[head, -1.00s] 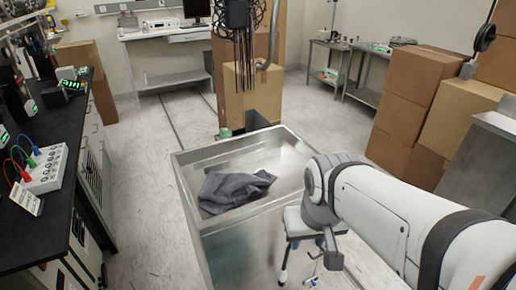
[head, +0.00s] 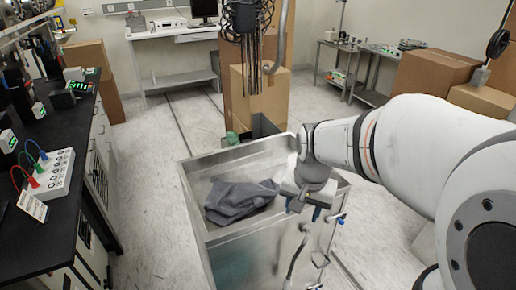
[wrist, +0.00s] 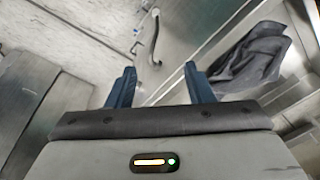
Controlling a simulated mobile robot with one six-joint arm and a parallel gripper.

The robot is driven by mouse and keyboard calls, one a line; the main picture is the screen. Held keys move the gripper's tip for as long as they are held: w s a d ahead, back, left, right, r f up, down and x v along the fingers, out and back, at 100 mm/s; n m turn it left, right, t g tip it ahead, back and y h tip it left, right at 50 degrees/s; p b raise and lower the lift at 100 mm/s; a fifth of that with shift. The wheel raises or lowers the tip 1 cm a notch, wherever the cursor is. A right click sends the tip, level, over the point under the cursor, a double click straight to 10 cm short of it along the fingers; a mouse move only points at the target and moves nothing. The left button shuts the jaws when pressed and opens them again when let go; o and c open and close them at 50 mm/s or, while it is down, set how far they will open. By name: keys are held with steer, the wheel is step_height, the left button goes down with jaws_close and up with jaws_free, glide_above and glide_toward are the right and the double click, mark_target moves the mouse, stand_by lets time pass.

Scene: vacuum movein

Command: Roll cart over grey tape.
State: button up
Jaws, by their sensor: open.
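The cart is a shiny metal box with a shallow open top (head: 262,150). A crumpled dark grey cloth (head: 240,199) lies in its top and also shows in the wrist view (wrist: 245,58). My gripper (head: 306,209) is over the cart's near right edge with its fingers pointing down. In the wrist view its two blue fingers (wrist: 160,84) are apart, with nothing between them. A curved metal handle or pipe (wrist: 155,38) on the cart's side lies beyond the fingertips, apart from them. Thin grey lines on the floor (head: 181,124), seemingly the tape, run behind the cart.
A black lab bench (head: 50,232) runs along the left. Tall cardboard boxes (head: 258,95) and a hanging cable bundle stand behind the cart. Boxes (head: 432,77) and a metal table (head: 372,94) are at the right. Floor left of the cart is clear.

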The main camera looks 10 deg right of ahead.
steer(key=w+f+m+p, duration=0.1)
steer(key=w+m, duration=0.1)
steer(key=w, duration=0.2)
steer(key=w+f+m+g+p, duration=0.1)
steer(key=w+f+m, duration=0.1)
steer(key=w+m, duration=0.1)
steer(key=w+f+m+p, duration=0.1)
steer(key=w+f+m, duration=0.1)
steer(key=w+m, duration=0.1)
steer(key=shift+w+a+g+p, duration=0.3)
steer(key=shift+w, duration=0.6)
steer(key=shift+w+f+m, duration=0.15)
steer(key=shift+f+m, duration=0.25)
steer(key=shift+f, duration=0.25)
step_height(320, 180, down, 7)
steer(key=shift+r+p, duration=0.1)
steer(key=shift+p, duration=0.3)
steer(key=shift+c, duration=0.2)
jaws_close()
